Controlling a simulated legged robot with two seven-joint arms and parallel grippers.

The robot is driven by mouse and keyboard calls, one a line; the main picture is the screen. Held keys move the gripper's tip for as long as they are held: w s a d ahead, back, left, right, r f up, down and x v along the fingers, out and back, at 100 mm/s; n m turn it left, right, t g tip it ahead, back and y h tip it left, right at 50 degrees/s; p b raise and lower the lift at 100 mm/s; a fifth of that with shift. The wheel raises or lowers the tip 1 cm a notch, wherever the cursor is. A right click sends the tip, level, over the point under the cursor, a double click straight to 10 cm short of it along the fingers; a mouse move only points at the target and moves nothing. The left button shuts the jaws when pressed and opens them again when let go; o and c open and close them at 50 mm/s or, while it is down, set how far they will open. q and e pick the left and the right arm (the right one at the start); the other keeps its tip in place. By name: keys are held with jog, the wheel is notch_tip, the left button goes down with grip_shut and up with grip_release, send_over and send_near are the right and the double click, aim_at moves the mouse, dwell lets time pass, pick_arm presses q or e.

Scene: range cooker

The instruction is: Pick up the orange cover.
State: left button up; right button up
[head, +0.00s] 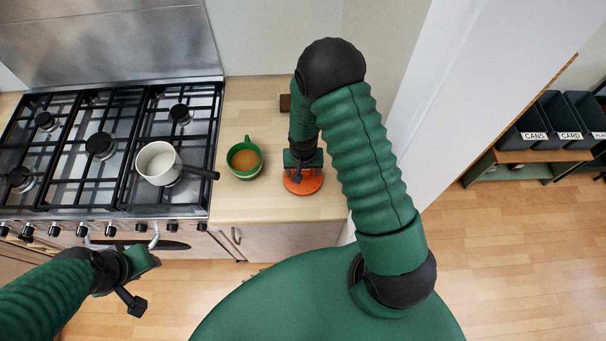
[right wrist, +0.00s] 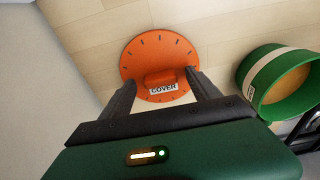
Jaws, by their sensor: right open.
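The orange cover (head: 304,183) is a flat round disc lying on the wooden counter, to the right of the green pot. In the right wrist view the orange cover (right wrist: 150,50) shows dark marks around its rim and a raised orange handle with a label reading COVER. My right gripper (head: 302,180) is over the cover, pointing down. In the right wrist view its two fingers (right wrist: 155,85) are spread apart, one on each side of the handle; I cannot tell whether they touch it. My left gripper (head: 137,290) is at the lower left, in front of the cooker, far from the cover.
A green pot (head: 236,170) with orange-brown contents stands left of the cover. A white saucepan (head: 152,176) sits on the black cooker grates (head: 75,150), its handle pointing toward the counter. A white wall edge (head: 415,100) rises right of the counter. Labelled bins (head: 525,128) stand far right.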

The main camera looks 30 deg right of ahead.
jog(key=shift+w+d+f, duration=0.15)
jog(key=shift+w, duration=0.05)
jog(key=c, duration=0.4)
jog(key=shift+c, duration=1.2)
jog(key=shift+s+a+r, duration=0.15)
jog(key=shift+a+r, duration=0.05)
jog(key=c, duration=0.7)
pick_arm(q)
jog(key=shift+w+a, duration=0.1)
pick_arm(e)
jog(key=shift+a, duration=0.1)
jog(key=shift+c, duration=0.5)
pick_arm(q)
jog(key=shift+w+f, duration=0.1)
jog(key=shift+w, duration=0.05)
